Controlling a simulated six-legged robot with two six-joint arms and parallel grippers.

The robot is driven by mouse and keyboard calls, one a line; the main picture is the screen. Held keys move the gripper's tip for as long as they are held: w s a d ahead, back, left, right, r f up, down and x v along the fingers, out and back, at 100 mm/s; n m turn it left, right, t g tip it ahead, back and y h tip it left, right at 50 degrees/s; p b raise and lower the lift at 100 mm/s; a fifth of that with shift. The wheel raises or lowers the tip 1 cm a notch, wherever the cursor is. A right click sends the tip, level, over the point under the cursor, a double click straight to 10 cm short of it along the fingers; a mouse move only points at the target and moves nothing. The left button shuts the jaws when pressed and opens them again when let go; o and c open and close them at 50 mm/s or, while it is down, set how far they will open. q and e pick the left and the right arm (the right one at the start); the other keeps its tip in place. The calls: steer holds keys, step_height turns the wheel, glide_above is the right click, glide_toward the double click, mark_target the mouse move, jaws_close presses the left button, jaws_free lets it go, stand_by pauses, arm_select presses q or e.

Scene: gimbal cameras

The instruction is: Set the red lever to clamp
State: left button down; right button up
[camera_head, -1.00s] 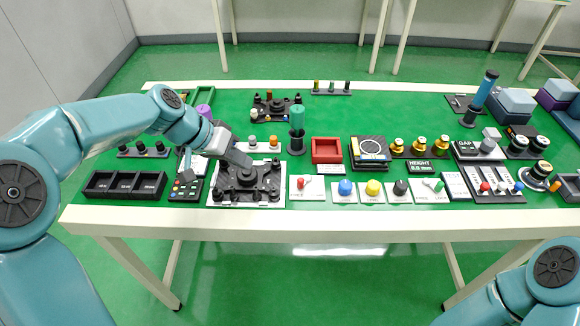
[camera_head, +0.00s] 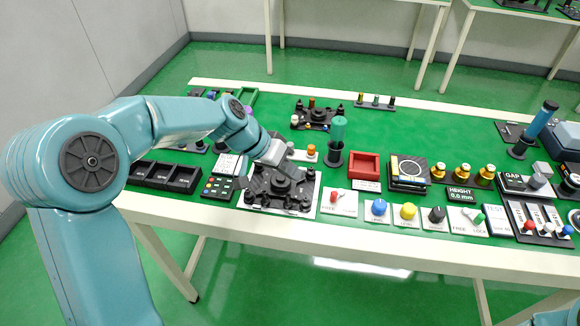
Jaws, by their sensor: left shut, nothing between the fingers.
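The red lever (camera_head: 335,197) stands on a small white plate (camera_head: 347,206) at the front of the green table, just right of a black fixture (camera_head: 283,186). Its knob is toward the left part of the plate; the lettering there is too small to read surely. My left gripper (camera_head: 256,184) is shut and empty. It points down over the left side of the black fixture, left of the lever and apart from it. Whether it touches the fixture I cannot tell. My right gripper is out of view; only a bit of that arm shows at the bottom right.
Blue (camera_head: 378,206), yellow (camera_head: 407,211) and black (camera_head: 436,214) knobs stand in a row right of the lever. Behind it are a red tray (camera_head: 365,166) and a green cylinder (camera_head: 338,130) in a dark holder. Black bins (camera_head: 165,176) lie at the left.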

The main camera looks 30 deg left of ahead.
arm_select(q)
steer(key=x, duration=0.6)
steer(key=shift+w+f, duration=0.1)
steer(key=shift+d, duration=1.95)
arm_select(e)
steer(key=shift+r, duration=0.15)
arm_select(q)
steer(key=shift+d+p, duration=0.15)
steer(key=shift+p, duration=0.2)
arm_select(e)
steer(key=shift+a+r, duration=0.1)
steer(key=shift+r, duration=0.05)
